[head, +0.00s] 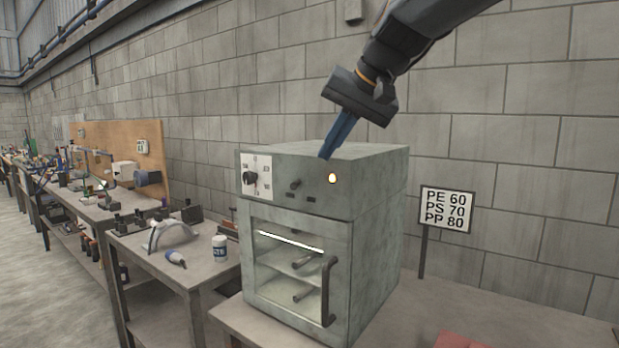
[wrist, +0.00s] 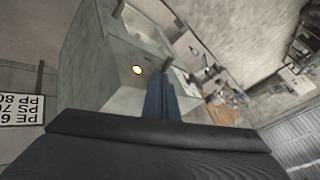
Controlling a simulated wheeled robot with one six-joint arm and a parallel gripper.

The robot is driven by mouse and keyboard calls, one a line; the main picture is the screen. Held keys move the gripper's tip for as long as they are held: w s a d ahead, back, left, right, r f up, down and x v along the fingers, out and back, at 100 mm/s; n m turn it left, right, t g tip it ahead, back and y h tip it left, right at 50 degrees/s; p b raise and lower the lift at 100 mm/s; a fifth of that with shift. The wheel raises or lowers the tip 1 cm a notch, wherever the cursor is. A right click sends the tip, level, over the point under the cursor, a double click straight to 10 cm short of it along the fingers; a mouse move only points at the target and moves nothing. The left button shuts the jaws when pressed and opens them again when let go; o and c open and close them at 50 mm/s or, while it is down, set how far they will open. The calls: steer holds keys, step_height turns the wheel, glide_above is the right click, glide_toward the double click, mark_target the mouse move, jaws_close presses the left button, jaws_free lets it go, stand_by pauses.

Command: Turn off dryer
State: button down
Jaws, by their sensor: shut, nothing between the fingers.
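The dryer (head: 372,215) is a grey box oven on a bench, with a glass door and a dark handle (head: 328,290). The lamp also shows lit in the wrist view (wrist: 137,70). My gripper (head: 325,154) is shut and empty, with blue fingers pointing down at the top front edge of the panel, between switch and lamp. I cannot tell whether the fingertips touch the dryer.
A sign (head: 447,209) reading PE 60, PS 70, PP 80 stands right of the dryer. The block wall (head: 520,140) is behind. The door is shut, with tubes inside.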

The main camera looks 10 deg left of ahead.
mark_target(310, 179)
steer(key=shift+f, duration=0.1)
steer(key=p+x, duration=0.2)
steer(key=x, duration=0.8)
steer(key=shift+p, duration=0.4)
